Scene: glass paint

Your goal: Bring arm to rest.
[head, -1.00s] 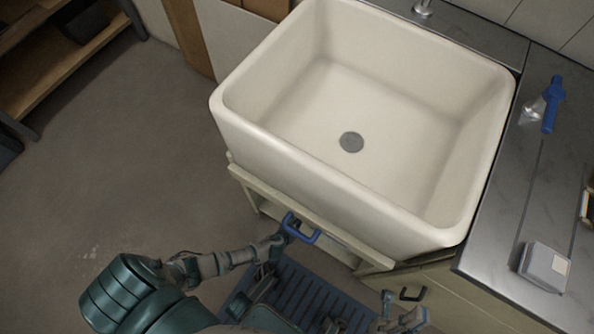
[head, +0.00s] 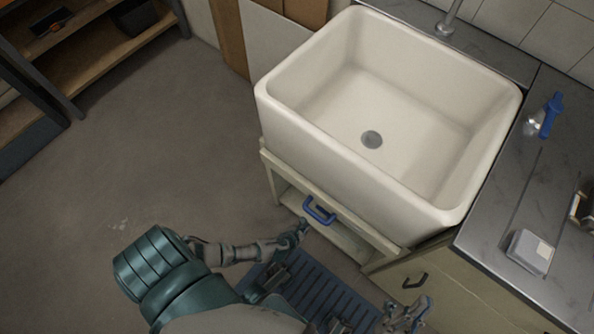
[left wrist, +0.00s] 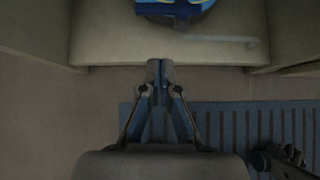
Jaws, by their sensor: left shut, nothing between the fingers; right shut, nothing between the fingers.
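My left arm comes in from the left in the head view. Its gripper (head: 303,226) is shut and empty, low in front of the shelf under the sink. In the left wrist view the fingertips (left wrist: 157,64) are together with nothing between them. A blue handle (head: 319,210) shows just beyond it at the shelf under the sink. The blue item with yellow marks (left wrist: 175,8) shows at the top of the left wrist view, apart from the fingertips. My right gripper (head: 408,315) is shut at the lower edge of the head view, near the cabinet front.
The large cream sink (head: 290,135) stands ahead. A cabinet with a dark handle (head: 415,281) is at its right, under a grey counter (head: 478,236) with a blue spray bottle (head: 550,115) and a pale box (head: 530,252). A blue slatted mat (head: 330,290) lies below. Floor at left is clear.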

